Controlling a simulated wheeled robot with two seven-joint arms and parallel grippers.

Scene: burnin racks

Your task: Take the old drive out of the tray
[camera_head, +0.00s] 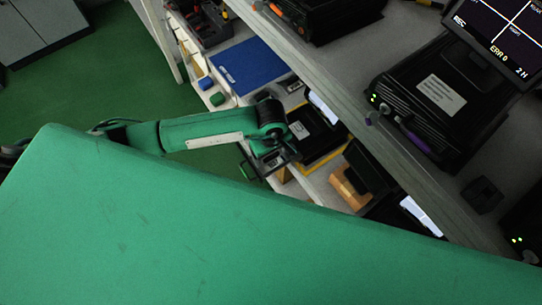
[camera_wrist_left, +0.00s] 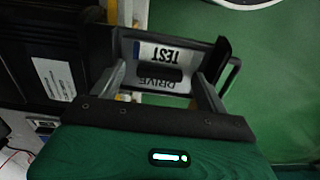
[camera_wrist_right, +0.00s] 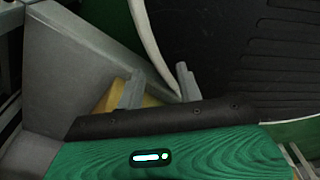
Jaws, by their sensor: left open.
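In the left wrist view a dark tray (camera_wrist_left: 223,60) with raised sides and a handle loop lies ahead of my left gripper (camera_wrist_left: 163,85). Inside its sides shows the drive (camera_wrist_left: 175,55), a pale face with a blue edge and upside-down lettering reading TEST and DRIVE. A small dark block sits across the lettering. My left gripper is open, its fingers on either side of the lettered face; contact cannot be told. In the head view my left gripper (camera_head: 275,158) is over the lower shelf's front edge, hiding most of the tray. My right gripper (camera_wrist_right: 160,88) is open and empty.
A black unit with a white label (camera_head: 302,131) stands beside my left gripper on the lower shelf. A blue mat (camera_head: 248,66) and an orange stand (camera_head: 350,188) are nearby. A black unit (camera_head: 440,95) and a screen (camera_head: 500,35) are above.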

